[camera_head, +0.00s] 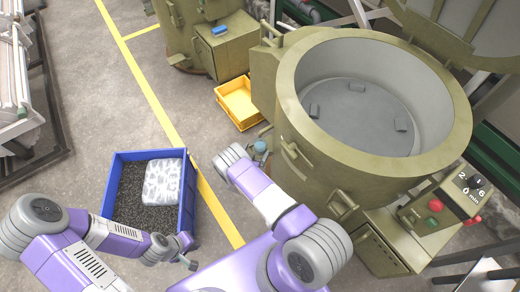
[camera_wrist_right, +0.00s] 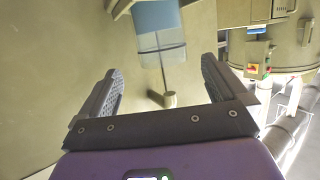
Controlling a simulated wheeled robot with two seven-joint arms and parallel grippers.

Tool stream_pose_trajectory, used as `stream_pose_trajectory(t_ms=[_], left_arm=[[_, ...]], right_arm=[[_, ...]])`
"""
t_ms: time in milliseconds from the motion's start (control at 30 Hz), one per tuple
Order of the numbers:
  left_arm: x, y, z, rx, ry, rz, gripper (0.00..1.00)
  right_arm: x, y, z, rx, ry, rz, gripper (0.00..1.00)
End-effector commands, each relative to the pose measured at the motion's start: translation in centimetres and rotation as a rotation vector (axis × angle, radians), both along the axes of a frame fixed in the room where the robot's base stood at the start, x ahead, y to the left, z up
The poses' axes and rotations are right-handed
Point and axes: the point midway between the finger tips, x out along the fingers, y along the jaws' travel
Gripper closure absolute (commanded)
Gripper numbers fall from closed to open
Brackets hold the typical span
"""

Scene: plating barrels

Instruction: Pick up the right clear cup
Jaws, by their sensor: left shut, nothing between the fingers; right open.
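A clear cup with blue in it (camera_wrist_right: 158,33) shows in the right wrist view, against the olive machine wall. A thin stem and a small knob (camera_wrist_right: 169,99) show below it in the picture. A small bluish clear part (camera_head: 260,147) at the barrel's left side in the head view may be the same cup. My right gripper (camera_wrist_right: 160,70) is open and empty, with the cup beyond its fingertips, between their lines. My left gripper (camera_head: 187,262) is shut and empty at the blue crate's lower right corner.
The big olive barrel (camera_head: 290,92) stands open at the right, with a control box (camera_head: 432,215) at its front. A blue crate (camera_head: 190,205) holds dark granules and a pale bag (camera_head: 164,181). A yellow crate (camera_head: 238,103) sits beside the barrel.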

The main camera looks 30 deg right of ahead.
Motion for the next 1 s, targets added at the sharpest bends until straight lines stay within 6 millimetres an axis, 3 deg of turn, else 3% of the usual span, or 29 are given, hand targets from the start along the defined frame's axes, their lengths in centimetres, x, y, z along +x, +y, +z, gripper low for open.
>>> stream_pose_trajectory(t_ms=[500,767,1000], left_arm=[[0.0,0.0,-3.2,0.000,0.000,0.000,1.00],[0.0,0.0,-3.1,0.000,0.000,0.000,1.00],[0.0,0.0,-3.1,0.000,0.000,0.000,1.00]], right_arm=[[3.9,-4.4,-2.8,0.002,0.003,-0.001,0.01],[4.1,-4.6,-2.8,0.003,0.005,0.001,0.01],[4.1,-4.6,-2.8,0.004,0.005,0.001,0.36]])
